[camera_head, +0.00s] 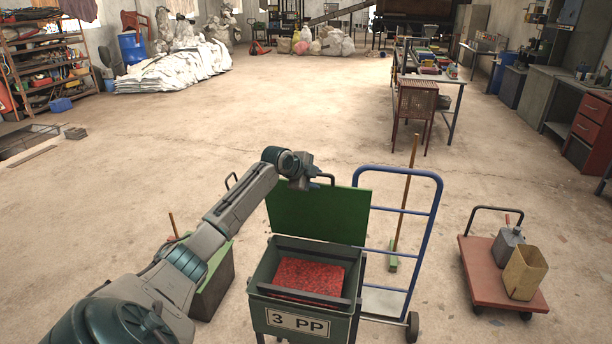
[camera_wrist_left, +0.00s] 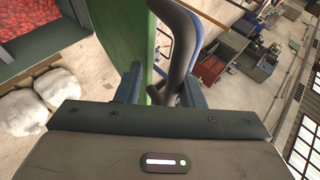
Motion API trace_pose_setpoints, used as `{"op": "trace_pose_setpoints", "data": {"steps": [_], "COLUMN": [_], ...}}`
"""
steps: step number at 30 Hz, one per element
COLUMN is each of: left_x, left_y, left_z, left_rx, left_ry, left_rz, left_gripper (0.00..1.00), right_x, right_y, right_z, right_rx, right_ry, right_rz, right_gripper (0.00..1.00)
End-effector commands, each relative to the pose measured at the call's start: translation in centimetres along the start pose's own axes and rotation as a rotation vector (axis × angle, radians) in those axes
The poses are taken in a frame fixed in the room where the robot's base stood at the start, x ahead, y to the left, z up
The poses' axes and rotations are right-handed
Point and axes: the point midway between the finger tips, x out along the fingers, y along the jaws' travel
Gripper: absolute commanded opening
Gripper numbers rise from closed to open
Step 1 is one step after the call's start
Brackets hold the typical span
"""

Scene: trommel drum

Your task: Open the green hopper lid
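The green hopper lid (camera_head: 318,218) stands raised, roughly upright, at the back of the hopper (camera_head: 340,319), which is marked "3 PP". Red granular material (camera_head: 305,274) shows inside the uncovered hopper. My left gripper (camera_head: 314,183) is at the lid's top edge, by its dark handle (camera_head: 327,176). In the left wrist view, the fingers of my left gripper (camera_wrist_left: 161,90) are spread apart, with the green lid (camera_wrist_left: 130,35) and the curved handle (camera_wrist_left: 186,50) between them. I see no firm grip on the handle. My right gripper is out of view.
A blue hand truck (camera_head: 430,235) stands just right of the hopper, with a broom (camera_head: 404,205) beside it. A red flat cart (camera_head: 480,270) carries a can and a bin further right. A green box (camera_head: 212,285) is left of the hopper.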

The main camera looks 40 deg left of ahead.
Motion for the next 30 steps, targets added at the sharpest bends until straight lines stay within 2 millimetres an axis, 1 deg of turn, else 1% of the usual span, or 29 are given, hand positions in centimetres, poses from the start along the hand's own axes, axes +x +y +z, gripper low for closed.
{"op": "trace_pose_setpoints", "data": {"steps": [1, 9, 15, 21, 30], "left_x": [-0.7, -5.5, -8.0, -9.3, -9.6], "left_y": [0.2, 0.1, 0.1, 0.1, 0.0], "left_z": [0.2, 0.2, 0.1, -0.1, -0.2], "left_rx": [0.007, 0.008, 0.007, 0.005, 0.002], "left_ry": [-0.003, -0.005, -0.004, -0.002, 0.001], "left_rz": [-0.002, -0.003, -0.002, -0.001, -0.001], "left_gripper": [0.34, 0.34, 0.34, 0.34, 0.34], "right_x": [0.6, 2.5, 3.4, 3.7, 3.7], "right_y": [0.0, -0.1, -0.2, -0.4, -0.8], "right_z": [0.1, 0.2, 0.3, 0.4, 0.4], "right_rx": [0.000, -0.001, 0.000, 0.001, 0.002], "right_ry": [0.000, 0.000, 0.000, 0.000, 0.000], "right_rz": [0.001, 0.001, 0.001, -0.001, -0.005], "right_gripper": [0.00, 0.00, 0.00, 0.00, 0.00]}}
